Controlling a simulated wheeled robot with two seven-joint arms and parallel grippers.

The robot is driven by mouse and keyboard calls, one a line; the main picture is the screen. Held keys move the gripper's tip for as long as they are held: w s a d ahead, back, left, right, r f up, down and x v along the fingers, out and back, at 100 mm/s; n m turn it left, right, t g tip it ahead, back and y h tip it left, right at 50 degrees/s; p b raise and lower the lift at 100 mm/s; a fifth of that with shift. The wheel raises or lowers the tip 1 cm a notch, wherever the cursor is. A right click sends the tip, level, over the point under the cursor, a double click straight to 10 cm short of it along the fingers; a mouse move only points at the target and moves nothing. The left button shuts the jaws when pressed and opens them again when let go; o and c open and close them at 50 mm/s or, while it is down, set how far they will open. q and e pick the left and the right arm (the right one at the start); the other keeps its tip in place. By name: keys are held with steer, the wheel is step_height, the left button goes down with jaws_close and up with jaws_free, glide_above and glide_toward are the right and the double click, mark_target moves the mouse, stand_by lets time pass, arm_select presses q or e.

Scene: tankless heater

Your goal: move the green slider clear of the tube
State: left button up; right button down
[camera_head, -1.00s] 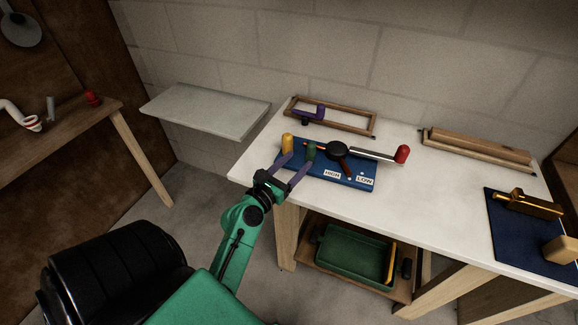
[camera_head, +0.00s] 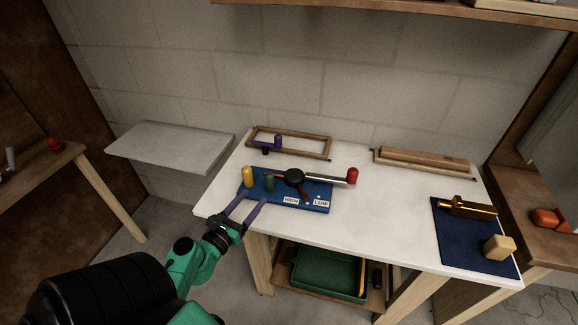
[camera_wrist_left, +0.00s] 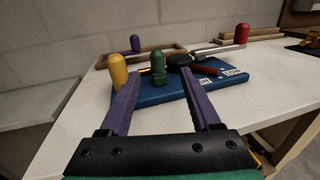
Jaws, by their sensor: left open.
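The green slider (camera_head: 269,182) stands upright on the blue board (camera_head: 316,190) on the white table. In the left wrist view the green slider (camera_wrist_left: 158,68) is ahead of and between my open fingers. My left gripper (camera_head: 252,208) is open and empty in front of the board's left part, apart from the slider. A yellow peg (camera_head: 247,177) stands to its left; it also shows in the left wrist view (camera_wrist_left: 119,72). A silver tube (camera_head: 328,178) with a red end (camera_head: 352,175) runs right from a black round knob (camera_head: 294,177). My right gripper is not in view.
A wooden frame with a purple peg (camera_head: 278,141) lies behind the board. A wooden block tray (camera_head: 424,163) and a navy mat (camera_head: 451,236) are to the right. A green bin (camera_head: 325,273) sits on the shelf below. The table's front middle is clear.

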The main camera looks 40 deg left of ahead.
mark_target(272, 173)
arm_select(q)
steer(key=w, duration=0.1)
steer(key=w+a+p, duration=0.1)
steer(key=w, duration=0.3)
steer(key=shift+w+a+r+p, duration=0.15)
steer(key=shift+a+p, duration=0.1)
steer(key=shift+p, duration=0.15)
steer(key=w, duration=0.7)
steer(key=shift+w+a+f+p, duration=0.25)
steer(key=shift+w+a+p, duration=0.1)
steer(key=shift+w, duration=0.45)
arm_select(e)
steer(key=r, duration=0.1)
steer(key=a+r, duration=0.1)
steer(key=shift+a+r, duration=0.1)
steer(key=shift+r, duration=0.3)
arm_select(q)
jaws_close()
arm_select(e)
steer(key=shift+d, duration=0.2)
arm_select(q)
steer(key=shift+s, duration=0.1)
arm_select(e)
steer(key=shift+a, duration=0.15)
